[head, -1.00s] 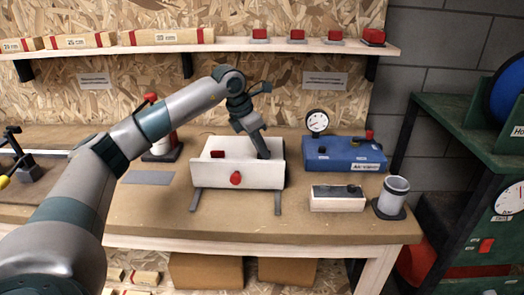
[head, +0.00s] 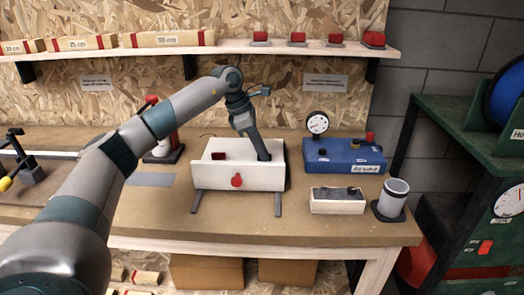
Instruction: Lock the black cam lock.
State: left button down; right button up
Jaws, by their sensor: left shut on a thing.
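A white box (head: 222,178) on short grey legs stands in the middle of the workbench, with a red knob (head: 237,181) on its front. A small dark red part (head: 218,156) shows at the left of its top. My left gripper (head: 264,157) reaches down, tilted, at the right end of the box, behind its front wall. It is shut on a small part there, which the fingers and the wall hide. The black cam lock is not clearly visible; it may be this hidden part. My right gripper is not in view.
To the right are a blue case (head: 345,158) with a gauge (head: 317,123), a wooden block (head: 337,206) with a dark top, and a grey cup (head: 396,190). A red-topped post (head: 160,145) stands behind my left arm. A shelf (head: 270,49) runs above.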

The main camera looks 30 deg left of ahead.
pick_arm(q)
jog(key=shift+a+r, duration=0.1)
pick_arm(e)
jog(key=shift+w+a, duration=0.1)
pick_arm(q)
jog(key=c, duration=1.8)
grip_release()
jog(key=shift+c, duration=0.2)
jog(key=shift+a+r, duration=0.1)
jog(key=shift+r, duration=0.35)
jog(key=b+v, duration=0.1)
jog(key=v, duration=1.5)
jog(key=shift+r, duration=0.2)
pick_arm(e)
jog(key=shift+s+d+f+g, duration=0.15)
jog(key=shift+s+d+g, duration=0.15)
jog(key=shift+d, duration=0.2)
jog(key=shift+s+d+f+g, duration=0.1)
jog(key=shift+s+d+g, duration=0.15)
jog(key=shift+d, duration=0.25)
pick_arm(q)
jog(key=shift+s+a+f, duration=0.1)
jog(key=shift+s, duration=0.05)
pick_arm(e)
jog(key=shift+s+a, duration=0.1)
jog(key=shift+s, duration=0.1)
